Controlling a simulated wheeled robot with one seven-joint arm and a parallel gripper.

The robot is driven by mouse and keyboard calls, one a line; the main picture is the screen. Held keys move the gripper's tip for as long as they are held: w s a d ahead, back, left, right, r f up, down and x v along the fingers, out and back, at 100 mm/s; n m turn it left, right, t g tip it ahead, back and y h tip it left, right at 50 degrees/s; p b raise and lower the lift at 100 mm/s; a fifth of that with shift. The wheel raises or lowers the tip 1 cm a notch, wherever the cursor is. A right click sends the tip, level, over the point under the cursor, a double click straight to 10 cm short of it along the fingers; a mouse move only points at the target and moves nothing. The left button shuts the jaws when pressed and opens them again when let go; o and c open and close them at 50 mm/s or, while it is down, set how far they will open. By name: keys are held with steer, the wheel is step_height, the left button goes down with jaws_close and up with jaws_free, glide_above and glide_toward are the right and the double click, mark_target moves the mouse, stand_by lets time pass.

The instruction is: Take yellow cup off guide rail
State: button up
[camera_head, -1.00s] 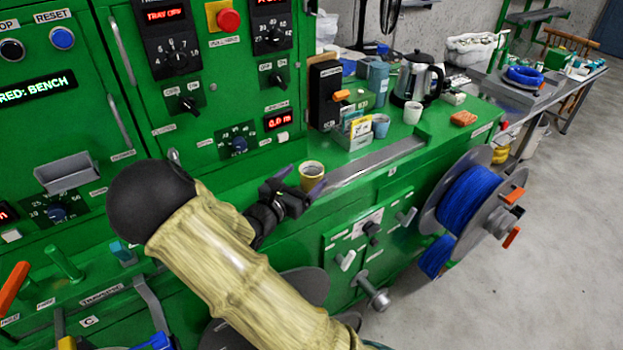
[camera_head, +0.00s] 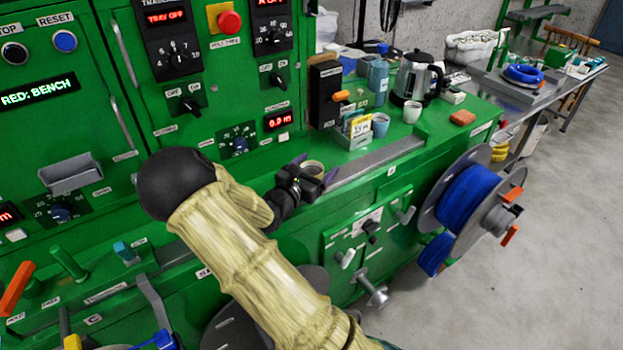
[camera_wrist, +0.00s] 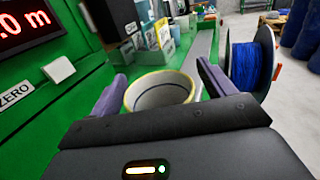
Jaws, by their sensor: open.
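The yellow cup (camera_head: 313,168) stands upright at the near end of the grey guide rail (camera_head: 375,156) on the green machine. My gripper (camera_head: 314,172) is open. In the wrist view its two purple fingers stand on either side of the cup, the left finger close to the wall and a gap by the right finger. I cannot tell whether either touches.
Beyond the cup, a small box of packets (camera_head: 354,130), a blue cup (camera_head: 380,124), a white cup (camera_head: 411,112), a kettle (camera_head: 415,78) and an orange-brown block (camera_head: 462,117) stand on the top. The control panel rises at left. A blue cable reel (camera_head: 470,200) hangs at the right.

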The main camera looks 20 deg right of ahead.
stand_by(0.3)
steer(key=c, duration=1.1)
steer(key=shift+r, duration=0.1)
step_height(320, 180, up, 10)
steer(key=shift+f, duration=0.1)
stand_by(0.4)
